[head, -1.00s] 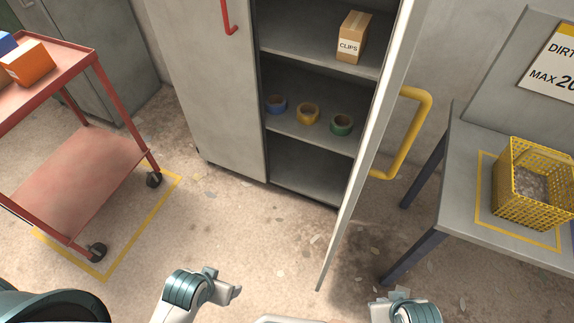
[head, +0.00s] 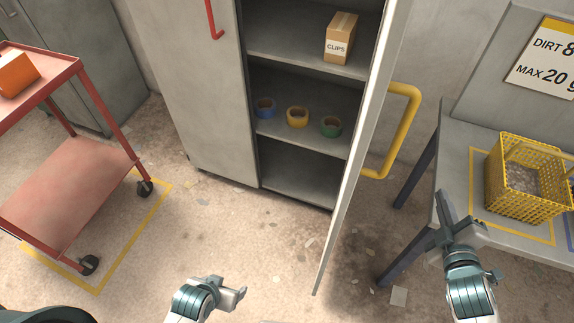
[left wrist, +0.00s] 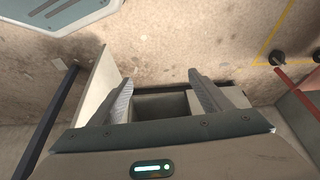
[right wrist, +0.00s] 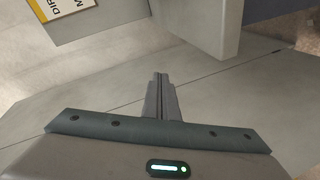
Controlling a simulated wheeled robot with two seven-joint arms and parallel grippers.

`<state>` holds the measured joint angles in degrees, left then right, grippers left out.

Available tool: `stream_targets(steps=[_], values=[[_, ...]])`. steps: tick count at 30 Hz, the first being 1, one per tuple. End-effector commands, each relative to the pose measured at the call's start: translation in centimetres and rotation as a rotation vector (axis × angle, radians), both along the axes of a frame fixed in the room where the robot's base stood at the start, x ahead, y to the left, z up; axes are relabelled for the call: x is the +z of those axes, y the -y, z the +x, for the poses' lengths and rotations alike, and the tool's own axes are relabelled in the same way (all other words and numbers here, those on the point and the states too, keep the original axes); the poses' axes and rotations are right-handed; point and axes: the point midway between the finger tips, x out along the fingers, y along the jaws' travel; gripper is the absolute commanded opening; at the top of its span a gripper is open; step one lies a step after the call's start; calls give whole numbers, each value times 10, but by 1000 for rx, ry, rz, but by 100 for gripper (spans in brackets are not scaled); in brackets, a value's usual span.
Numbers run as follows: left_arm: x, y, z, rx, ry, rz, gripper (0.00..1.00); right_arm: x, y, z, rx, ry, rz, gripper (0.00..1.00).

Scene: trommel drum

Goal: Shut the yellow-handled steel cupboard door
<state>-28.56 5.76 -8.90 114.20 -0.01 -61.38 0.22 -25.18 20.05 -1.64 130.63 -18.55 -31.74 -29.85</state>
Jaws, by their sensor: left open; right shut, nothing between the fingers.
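The steel cupboard door (head: 362,150) stands wide open, seen nearly edge-on in the head view. Its yellow handle (head: 408,135) is on the side facing right. The cupboard's open bay (head: 300,160) shows to the left of the door. My right gripper (head: 446,208) is shut and empty, to the right of the door and below the handle, in front of the grey table. Its closed fingers also show in the right wrist view (right wrist: 161,95). My left gripper (head: 238,286) is open and empty, low in front of the cupboard; its spread fingers show in the left wrist view (left wrist: 163,95). Neither gripper touches the door.
A grey table (head: 455,170) with a yellow basket (head: 520,195) stands at right. A red trolley (head: 70,180) stands at left. The other cupboard door (head: 190,90), with a red handle (head: 213,20), is closed. Shelves hold a CLIPS box (head: 340,38) and tape rolls (head: 297,117). Floor before the cupboard is clear.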

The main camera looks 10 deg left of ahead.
Motion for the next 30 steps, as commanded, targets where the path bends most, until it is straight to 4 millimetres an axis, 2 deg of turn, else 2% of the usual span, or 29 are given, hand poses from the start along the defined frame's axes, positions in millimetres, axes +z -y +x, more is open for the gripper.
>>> stream_targets(steps=[3,7,12,15,21,25,30], values=[[-29,4,4,-4,16,-8,72,39,0,22,117,167,-208,0],[-58,9,6,-8,37,-17,72,76,-9,34,245,346,-438,0],[-94,14,5,-14,65,-27,72,113,-29,34,415,577,-742,0],[-114,17,3,-17,83,-35,72,126,-43,27,517,712,-917,0],[-151,22,-5,-24,115,-46,72,132,-63,2,731,982,-1245,0],[-172,24,-13,-29,135,-55,72,124,-68,-20,874,1154,-1428,0],[-190,26,-21,-34,159,-63,72,109,-63,-44,1023,1325,-1578,0]])
